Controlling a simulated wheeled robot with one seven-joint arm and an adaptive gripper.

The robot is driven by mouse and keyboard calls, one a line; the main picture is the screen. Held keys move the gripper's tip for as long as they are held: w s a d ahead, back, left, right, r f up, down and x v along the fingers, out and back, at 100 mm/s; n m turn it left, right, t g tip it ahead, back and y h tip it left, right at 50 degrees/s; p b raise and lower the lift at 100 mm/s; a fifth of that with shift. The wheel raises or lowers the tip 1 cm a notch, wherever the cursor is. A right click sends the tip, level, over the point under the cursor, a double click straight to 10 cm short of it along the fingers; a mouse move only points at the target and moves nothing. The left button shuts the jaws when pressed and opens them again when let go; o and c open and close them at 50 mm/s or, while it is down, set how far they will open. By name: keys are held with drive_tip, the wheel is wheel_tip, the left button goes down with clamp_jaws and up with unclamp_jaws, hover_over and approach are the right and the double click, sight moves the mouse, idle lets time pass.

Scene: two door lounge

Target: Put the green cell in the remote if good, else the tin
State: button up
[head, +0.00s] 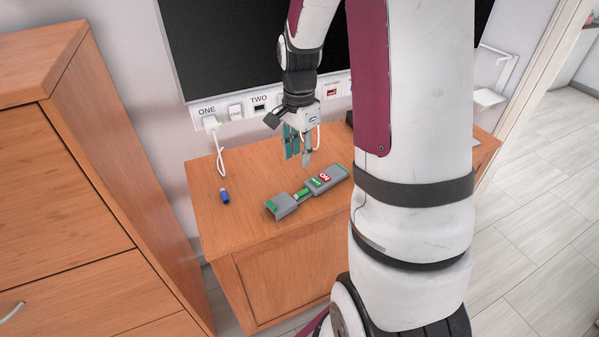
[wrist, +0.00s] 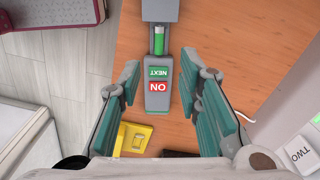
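A green cell (head: 303,194) lies in the narrow middle of a grey device (head: 282,206) on the wooden cabinet. The cell also shows in the wrist view (wrist: 160,38). The device's wider end (wrist: 158,105) carries a green NEXT label and a red label that reads NO in the wrist view and ON in the head view. My gripper (head: 299,156) is open and empty, above and behind the device. In the wrist view its fingers (wrist: 160,75) flank the device, apart from it. I cannot identify the remote or the tin.
A small blue cylinder (head: 224,196) lies on the left of the cabinet top (head: 232,227). A yellow object (wrist: 136,140) sits beside the device in the wrist view. A white cable (head: 219,155) hangs from the wall socket ONE. A tall wooden cabinet (head: 95,130) stands at left.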

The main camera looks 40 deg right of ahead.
drive_tip(key=s+a+r+n, duration=0.3)
drive_tip(key=a+r+n, duration=0.1)
drive_tip(key=a+r, duration=0.35)
drive_tip(key=s+a+r+n+t, duration=0.1)
drive_tip(key=s+a+r+n, duration=0.2)
drive_tip(key=s+a+n, duration=0.3)
drive_tip(key=s+a+r+n+t, duration=0.1)
drive_tip(key=s+a+r+n, duration=0.3)
drive_tip(key=s+n, duration=0.4)
drive_tip(key=s+a, duration=0.1)
drive_tip(key=s, duration=0.4)
drive_tip(key=shift+a+r, duration=0.3)
drive_tip(key=shift+a, duration=0.05)
drive_tip(key=shift+r, duration=0.1)
